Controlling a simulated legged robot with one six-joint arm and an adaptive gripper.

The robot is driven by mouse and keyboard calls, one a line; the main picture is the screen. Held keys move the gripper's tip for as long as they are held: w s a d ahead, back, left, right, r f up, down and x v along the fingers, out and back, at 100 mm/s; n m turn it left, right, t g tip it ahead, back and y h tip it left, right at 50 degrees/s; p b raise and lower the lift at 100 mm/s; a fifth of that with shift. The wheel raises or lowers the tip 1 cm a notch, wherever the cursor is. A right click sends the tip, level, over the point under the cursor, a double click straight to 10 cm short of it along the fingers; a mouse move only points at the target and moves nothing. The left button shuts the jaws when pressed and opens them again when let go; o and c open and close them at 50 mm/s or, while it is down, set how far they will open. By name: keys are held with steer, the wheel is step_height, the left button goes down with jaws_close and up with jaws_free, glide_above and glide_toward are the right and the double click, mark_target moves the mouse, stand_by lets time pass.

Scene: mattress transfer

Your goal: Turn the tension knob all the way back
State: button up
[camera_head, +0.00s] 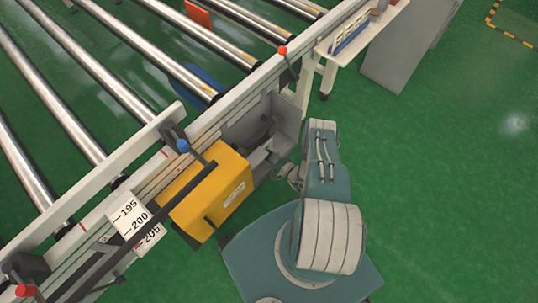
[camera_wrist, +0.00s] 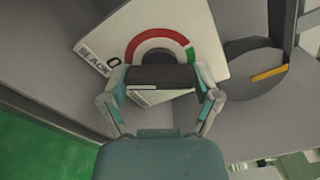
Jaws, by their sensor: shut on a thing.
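In the wrist view, my gripper (camera_wrist: 162,80) is shut on the black tension knob (camera_wrist: 160,77), with one finger at each end of its bar. The bar lies roughly level across the picture. Behind it is a pale dial plate (camera_wrist: 200,20) with an arc of red, white and green. The words "SLACK" and "0" show at the plate's left edge. A pointer on the knob cannot be made out. In the head view, my gripper (camera_head: 272,163) reaches into a grey recess beside the yellow box, and the knob is hidden there.
A yellow box (camera_head: 205,195) and a black bar stand left of my gripper. A roller conveyor (camera_head: 120,90) runs behind its pale rail. A scale card (camera_head: 130,218) reads 195, 200, 205. A dark disc (camera_wrist: 252,68) with a yellow mark sits right of the dial. Green floor (camera_head: 440,190) is clear at right.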

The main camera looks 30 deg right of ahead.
steer(key=shift+s+a+f, duration=0.1)
steer(key=shift+a+f, duration=0.05)
steer(key=o, duration=0.9)
steer(key=shift+o, duration=0.2)
steer(key=v, duration=1.2)
